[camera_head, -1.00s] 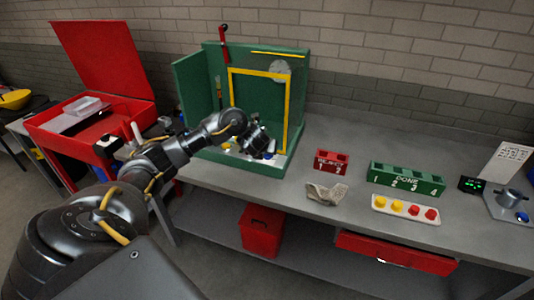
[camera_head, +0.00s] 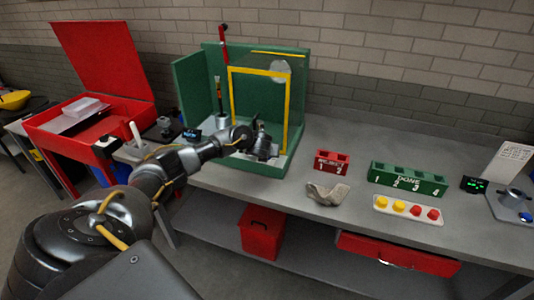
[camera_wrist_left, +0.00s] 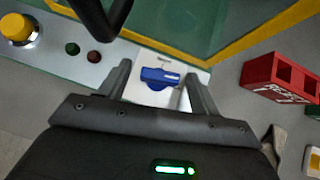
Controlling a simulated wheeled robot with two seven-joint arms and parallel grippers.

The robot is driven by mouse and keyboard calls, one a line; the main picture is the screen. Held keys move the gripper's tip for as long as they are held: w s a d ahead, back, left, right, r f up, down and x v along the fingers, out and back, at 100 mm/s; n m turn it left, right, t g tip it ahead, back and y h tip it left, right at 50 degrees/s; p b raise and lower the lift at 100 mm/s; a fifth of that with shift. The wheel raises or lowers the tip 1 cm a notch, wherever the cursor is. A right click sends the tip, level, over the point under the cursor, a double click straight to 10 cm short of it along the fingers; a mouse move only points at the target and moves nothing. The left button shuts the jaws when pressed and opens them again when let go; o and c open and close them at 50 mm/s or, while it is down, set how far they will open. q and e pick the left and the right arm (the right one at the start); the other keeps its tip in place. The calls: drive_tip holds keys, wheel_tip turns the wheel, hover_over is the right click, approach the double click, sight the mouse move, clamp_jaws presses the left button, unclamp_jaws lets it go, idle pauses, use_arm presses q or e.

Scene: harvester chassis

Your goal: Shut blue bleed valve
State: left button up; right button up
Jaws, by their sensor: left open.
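The blue bleed valve (camera_wrist_left: 160,76) shows in the left wrist view as a blue handle on a pale panel. It lies between the two fingers of my left gripper (camera_wrist_left: 160,85), a little beyond them as far as I can tell. The gripper is open, and I cannot tell whether a finger touches the handle. My right gripper is not in view.
A yellow button (camera_wrist_left: 17,29) and two small dark lights share the panel. The red reject rack (camera_head: 332,162), a grey cloth (camera_head: 327,194), the green done rack (camera_head: 407,179) and a tray of yellow and red knobs (camera_head: 408,210) stand to the right. The yellow frame (camera_head: 288,100) rises close behind the gripper.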

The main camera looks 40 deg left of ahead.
use_arm(q)
drive_tip(key=c, duration=1)
drive_tip(key=shift+w+d+r+n+g+y+p, duration=0.15)
drive_tip(key=shift+n+g+y+p, duration=0.35)
drive_tip(key=shift+n, duration=0.5)
drive_tip(key=n+g+y, duration=0.1)
drive_tip(key=n+y+p, duration=0.1)
drive_tip(key=n, duration=0.1)
drive_tip(key=shift+w+d+n+g, duration=0.1)
drive_tip(key=shift+d+n+g, duration=0.05)
drive_tip(key=shift+n+g, duration=0.2)
drive_tip(key=shift+w+n+g+y, duration=0.1)
drive_tip(key=shift+n+g+y, duration=0.4)
drive_tip(key=shift+n+g, duration=0.65)
drive_tip(key=n, duration=0.1)
drive_tip(key=n+g+b, duration=0.1)
drive_tip(key=shift+w+f+n+g+y, duration=0.1)
drive_tip(key=shift+f+n+g+y, duration=0.1)
drive_tip(key=shift+n+g+y, duration=0.1)
drive_tip(key=shift+n+g+b, duration=0.4)
drive_tip(key=shift+n+b, duration=0.2)
drive_tip(key=shift+b, duration=0.05)
drive_tip(key=shift+r, duration=0.1)
